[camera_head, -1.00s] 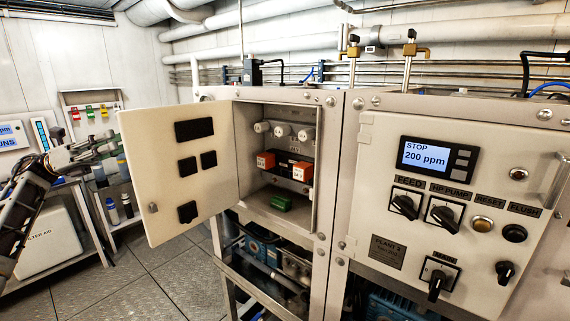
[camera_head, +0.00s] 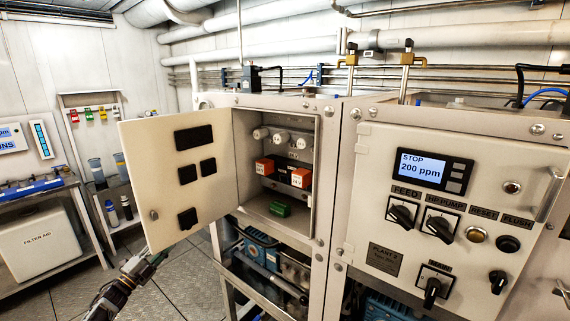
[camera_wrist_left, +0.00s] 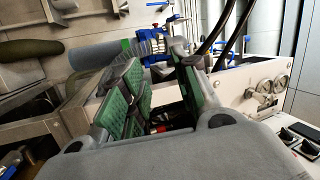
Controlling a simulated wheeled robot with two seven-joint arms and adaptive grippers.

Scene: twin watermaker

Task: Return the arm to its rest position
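My left gripper (camera_head: 148,262) is low in the head view, at the end of my left arm, over the floor and just below the open cabinet door (camera_head: 165,216). In the left wrist view its two fingers with green pads (camera_wrist_left: 157,82) stand apart, with a gap between them. I see nothing held there. My right gripper is not in view.
The open cabinet (camera_head: 240,150) holds orange modules (camera_head: 301,178) and a green block (camera_head: 280,209). A control panel (camera_head: 395,250) reads STOP, 200 ppm. A bench (camera_head: 40,192) and shelf (camera_head: 118,190) stand at left. Floor (camera_head: 180,285) shows below the door.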

